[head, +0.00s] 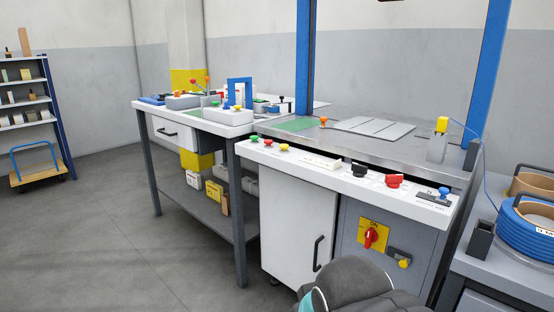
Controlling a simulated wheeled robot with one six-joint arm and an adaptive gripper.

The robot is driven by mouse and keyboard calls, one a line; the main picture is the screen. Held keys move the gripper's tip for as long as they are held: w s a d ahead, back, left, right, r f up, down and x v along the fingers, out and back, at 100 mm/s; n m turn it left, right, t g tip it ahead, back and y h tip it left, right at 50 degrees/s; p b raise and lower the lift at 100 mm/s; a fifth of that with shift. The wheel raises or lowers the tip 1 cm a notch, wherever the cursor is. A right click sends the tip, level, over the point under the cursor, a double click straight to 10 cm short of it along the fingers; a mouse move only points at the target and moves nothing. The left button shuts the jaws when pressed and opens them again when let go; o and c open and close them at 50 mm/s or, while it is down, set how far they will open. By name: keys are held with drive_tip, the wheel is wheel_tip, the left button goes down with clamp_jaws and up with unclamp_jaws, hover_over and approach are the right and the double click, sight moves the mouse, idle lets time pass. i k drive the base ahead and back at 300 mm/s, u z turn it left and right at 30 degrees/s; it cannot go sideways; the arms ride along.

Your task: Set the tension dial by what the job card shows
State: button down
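A white control panel runs along the front of the machine (330,178). On it are a black knob (359,170) and a red knob (394,181), and a blue-topped control (443,193) at its right end. Which of these is the tension dial I cannot tell, and their marks are too small to read. A small pale plate or card (320,162) lies on the panel left of the black knob. I cannot tell whether it is the job card. Part of my arm shows at the bottom centre, below the panel. My gripper is not in view.
A red rotary switch on a yellow plate (370,236) is on the cabinet front. A cluttered workbench (200,123) stands left, and a blue coil (528,225) lies right.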

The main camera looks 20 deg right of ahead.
sight(359, 171)
drive_tip(key=u, duration=0.1)
drive_tip(key=i, duration=0.7)
drive_tip(key=z, duration=0.6)
drive_tip(key=i, duration=0.6)
drive_tip(key=z, duration=0.5)
